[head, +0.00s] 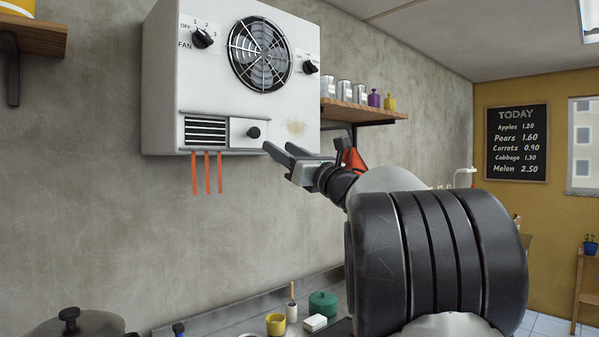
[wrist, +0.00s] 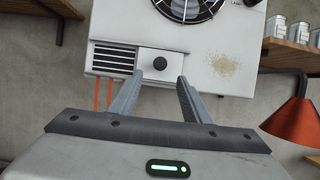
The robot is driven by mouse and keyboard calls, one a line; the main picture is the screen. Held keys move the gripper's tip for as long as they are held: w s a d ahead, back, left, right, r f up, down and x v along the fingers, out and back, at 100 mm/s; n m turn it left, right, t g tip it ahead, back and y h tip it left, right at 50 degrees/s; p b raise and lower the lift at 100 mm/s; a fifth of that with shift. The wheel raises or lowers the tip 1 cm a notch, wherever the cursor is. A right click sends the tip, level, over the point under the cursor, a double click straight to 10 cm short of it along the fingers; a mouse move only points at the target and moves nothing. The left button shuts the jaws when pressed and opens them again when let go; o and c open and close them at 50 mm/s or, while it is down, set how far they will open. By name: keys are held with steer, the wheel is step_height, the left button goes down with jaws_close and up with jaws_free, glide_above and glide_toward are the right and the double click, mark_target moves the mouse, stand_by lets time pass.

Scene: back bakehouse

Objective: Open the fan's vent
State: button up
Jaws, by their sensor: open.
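The white fan box (head: 165,60) is mounted on the grey wall, with a round grille (head: 259,54) on its front. The vent (head: 205,131) is at its lower left: dark slats show on the left half, and a white sliding plate (head: 238,133) with a black knob (head: 253,132) covers the right half. Orange ribbons (head: 207,173) hang straight down below the slats. My gripper (head: 277,150) is open and empty, just right of and below the knob. In the wrist view the knob (wrist: 160,62) lies ahead between my two fingertips (wrist: 172,78), apart from them.
A FAN dial (head: 203,38) is at the box's upper left and another dial (head: 310,67) at its right. A shelf (head: 362,112) with jars is on the right. An orange lamp (wrist: 293,122) hangs at right in the wrist view. A counter with a pot (head: 75,323) is below.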

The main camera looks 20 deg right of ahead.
steer(key=b+v, duration=0.1)
steer(key=v, duration=0.5)
steer(key=shift+s, duration=0.25)
steer(key=shift+d+f, duration=0.1)
